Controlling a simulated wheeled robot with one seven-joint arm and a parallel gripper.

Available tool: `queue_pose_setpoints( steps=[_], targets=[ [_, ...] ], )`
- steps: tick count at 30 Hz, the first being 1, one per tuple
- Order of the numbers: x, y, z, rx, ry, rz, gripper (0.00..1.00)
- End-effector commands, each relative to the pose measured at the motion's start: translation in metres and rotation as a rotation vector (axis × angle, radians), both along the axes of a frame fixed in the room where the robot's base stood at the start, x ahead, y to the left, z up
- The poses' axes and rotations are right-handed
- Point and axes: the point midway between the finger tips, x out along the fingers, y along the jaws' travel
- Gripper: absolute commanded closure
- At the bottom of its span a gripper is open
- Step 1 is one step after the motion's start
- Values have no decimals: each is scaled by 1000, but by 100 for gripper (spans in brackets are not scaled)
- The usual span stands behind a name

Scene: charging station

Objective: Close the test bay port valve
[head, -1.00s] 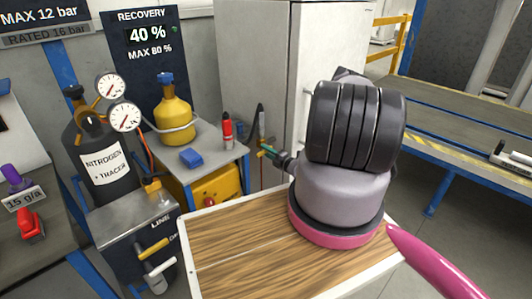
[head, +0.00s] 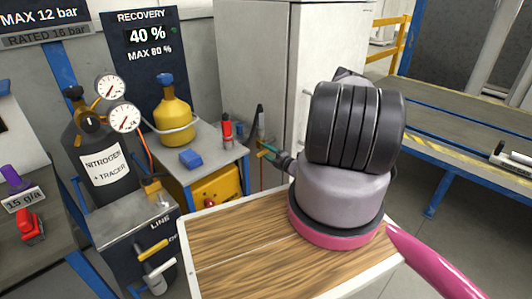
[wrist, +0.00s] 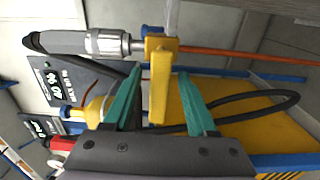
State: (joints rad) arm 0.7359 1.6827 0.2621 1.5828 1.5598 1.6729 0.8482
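In the wrist view a small valve (wrist: 160,45) with a yellow body sits in line between a grey-and-silver cylinder on the left and an orange tube on the right. I take it as the test bay port valve. Its flat yellow handle (wrist: 158,98) points toward my gripper, crosswise to the line. My gripper (wrist: 160,75) has teal fingers, open, one on each side of the handle with a gap on both sides. In the head view my gripper (head: 264,149) is small, beyond the bench near the white cabinet; the valve there is too small to make out clearly.
A black nitrogen cylinder (head: 105,165) with gauges is at left. A wooden-topped surface (head: 235,255) is in front. A white cabinet (head: 255,80) stands behind.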

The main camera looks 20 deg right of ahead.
Motion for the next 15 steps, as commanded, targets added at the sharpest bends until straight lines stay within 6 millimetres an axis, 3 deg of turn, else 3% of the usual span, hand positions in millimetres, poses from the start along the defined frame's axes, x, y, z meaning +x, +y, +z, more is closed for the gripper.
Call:
queue_pose_setpoints(
  steps=[7, 15],
  targets=[
    [-15, -7, 0, 0, 1, -1, 43],
    [-66, -25, 0, 2, 2, -3, 43]
  ],
)
